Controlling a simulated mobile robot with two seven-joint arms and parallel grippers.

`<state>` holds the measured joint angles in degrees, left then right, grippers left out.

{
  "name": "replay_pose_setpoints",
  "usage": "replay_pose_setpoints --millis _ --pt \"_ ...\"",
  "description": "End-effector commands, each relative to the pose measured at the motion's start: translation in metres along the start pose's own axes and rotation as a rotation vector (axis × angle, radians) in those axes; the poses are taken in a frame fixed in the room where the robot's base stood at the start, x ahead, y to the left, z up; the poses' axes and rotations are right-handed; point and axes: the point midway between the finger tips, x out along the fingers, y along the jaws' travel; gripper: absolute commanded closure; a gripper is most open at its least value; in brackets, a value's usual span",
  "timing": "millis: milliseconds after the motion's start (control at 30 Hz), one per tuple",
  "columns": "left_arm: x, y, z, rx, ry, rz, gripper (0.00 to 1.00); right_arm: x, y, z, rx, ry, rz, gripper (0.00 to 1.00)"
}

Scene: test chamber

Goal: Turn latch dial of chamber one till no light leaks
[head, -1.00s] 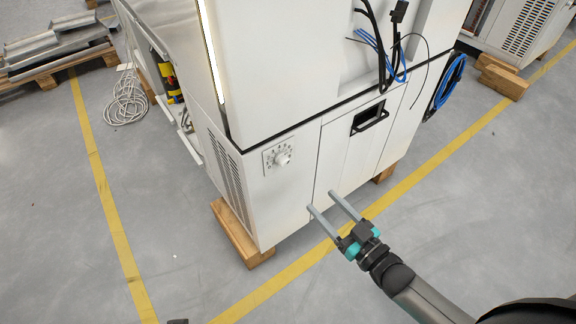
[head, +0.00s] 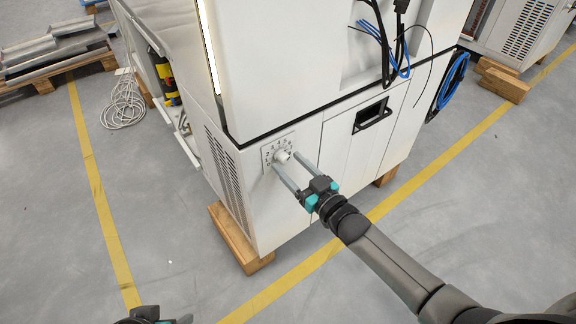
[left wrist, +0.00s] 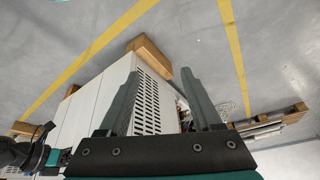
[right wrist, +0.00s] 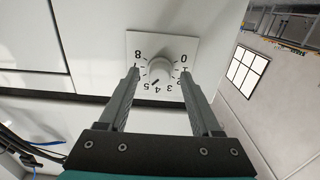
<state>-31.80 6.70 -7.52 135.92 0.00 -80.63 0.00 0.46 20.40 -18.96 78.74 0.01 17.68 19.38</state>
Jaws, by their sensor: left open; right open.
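The latch dial (head: 282,156) is a pale round knob on a square numbered plate, low on the white chamber's front near its left corner. In the right wrist view the dial (right wrist: 159,71) has a dark mark on the side towards the numerals 4 and 5. My right gripper (head: 286,160) is open, its fingers on either side of the knob; whether they touch it I cannot tell. A bright light strip (head: 209,45) runs up the chamber's front left edge. My left gripper (left wrist: 161,74) is open and empty; only part of it shows at the head view's bottom edge.
The chamber stands on wooden blocks (head: 240,240). Black and blue cables (head: 385,45) hang on its front above a recessed handle (head: 372,115). A coiled cable (head: 124,108) lies on the floor at left. The floor in front is clear, with yellow lines.

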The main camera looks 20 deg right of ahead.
Motion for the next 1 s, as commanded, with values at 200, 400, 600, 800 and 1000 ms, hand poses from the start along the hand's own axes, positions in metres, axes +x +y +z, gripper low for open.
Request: replay_pose_setpoints --millis 200,400,600,800,1000 --pt "-0.010 0.000 -0.003 0.000 0.015 -0.001 0.34 0.012 0.000 0.000 0.000 0.001 0.000 0.35" --pt "-0.013 -0.001 -0.003 -0.001 0.018 -0.001 0.34 0.014 0.000 0.000 0.001 -0.001 0.000 0.35" --pt "-0.013 -0.001 -0.003 -0.001 0.018 -0.002 0.34 0.014 0.000 0.000 0.001 0.000 0.000 0.41" --pt "-0.013 -0.001 -0.004 -0.001 0.018 -0.002 0.34 0.014 0.000 0.000 0.001 0.000 0.000 0.64" --pt "-0.013 -0.001 -0.004 -0.001 0.018 -0.002 0.34 0.014 0.000 0.000 0.001 0.000 0.000 0.86"
